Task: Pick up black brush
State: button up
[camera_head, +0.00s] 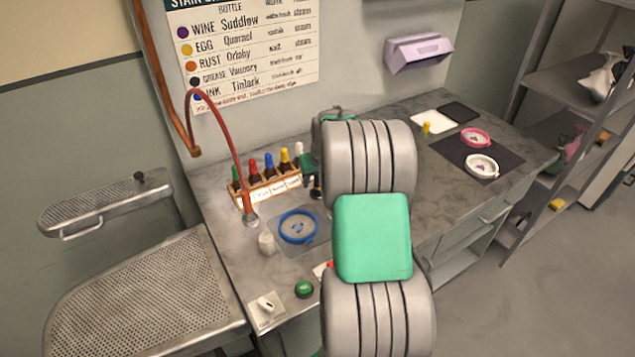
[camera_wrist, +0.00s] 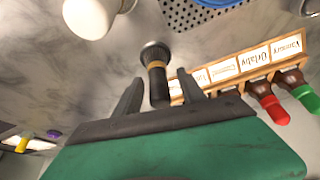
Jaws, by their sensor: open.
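The black brush (camera_wrist: 157,82) shows in the wrist view as a dark handle with a tan band and a round dark end against the grey marble top. My gripper (camera_wrist: 156,80) is open, with one finger on each side of the brush in that picture. Gaps show between the brush and both fingers, and I cannot tell how far the handle reaches between them. In the head view, my green gripper body is mostly hidden behind my arm, beside the bottle rack. A small dark shape (camera_head: 316,190) below it there is probably the brush.
A wooden rack (camera_head: 270,190) of several colour-capped bottles stands close beside the gripper. A red hose (camera_head: 222,115) arches at the left. Pink and white hoops lie on a dark mat (camera_head: 505,155) at the right.

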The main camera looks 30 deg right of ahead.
jog(key=shift+r, duration=0.1)
grip_shut()
dwell(0.4)
